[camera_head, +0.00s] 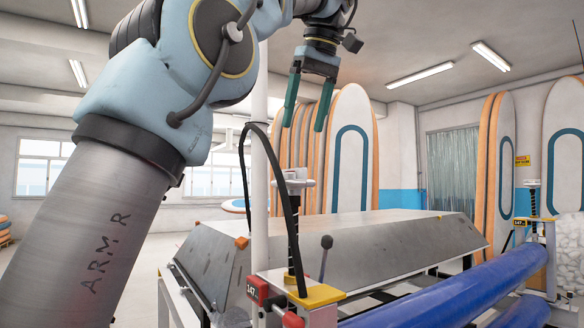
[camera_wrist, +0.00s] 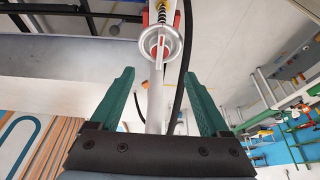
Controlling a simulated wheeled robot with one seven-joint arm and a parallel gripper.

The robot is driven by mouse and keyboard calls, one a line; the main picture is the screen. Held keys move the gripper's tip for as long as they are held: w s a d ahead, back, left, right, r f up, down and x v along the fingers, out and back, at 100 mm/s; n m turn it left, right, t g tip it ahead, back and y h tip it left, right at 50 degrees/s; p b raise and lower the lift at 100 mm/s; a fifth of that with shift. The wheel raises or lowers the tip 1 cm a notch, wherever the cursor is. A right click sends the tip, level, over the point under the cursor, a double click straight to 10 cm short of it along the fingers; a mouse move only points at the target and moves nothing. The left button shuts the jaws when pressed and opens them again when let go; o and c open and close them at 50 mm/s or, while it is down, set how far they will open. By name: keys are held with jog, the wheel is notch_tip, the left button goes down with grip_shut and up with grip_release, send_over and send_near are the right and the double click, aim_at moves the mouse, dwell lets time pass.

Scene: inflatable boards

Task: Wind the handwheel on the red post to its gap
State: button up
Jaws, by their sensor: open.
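I cannot make out the gap.
A black cable (camera_head: 272,165) arches close beside the handwheel. A black-knobbed lever (camera_head: 326,243) stands right of it. A grey sloped bench (camera_head: 370,240) lies behind, blue rolls (camera_head: 450,297) to the right. A second screw post (camera_head: 532,200) is at far right. Upright boards (camera_head: 350,150) line the back.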

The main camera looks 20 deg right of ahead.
jog(key=b+x, duration=0.2)
jog(key=x, duration=0.7)
jog(key=shift+f, duration=0.25)
jog(key=shift+c, duration=0.4)
grip_shut()
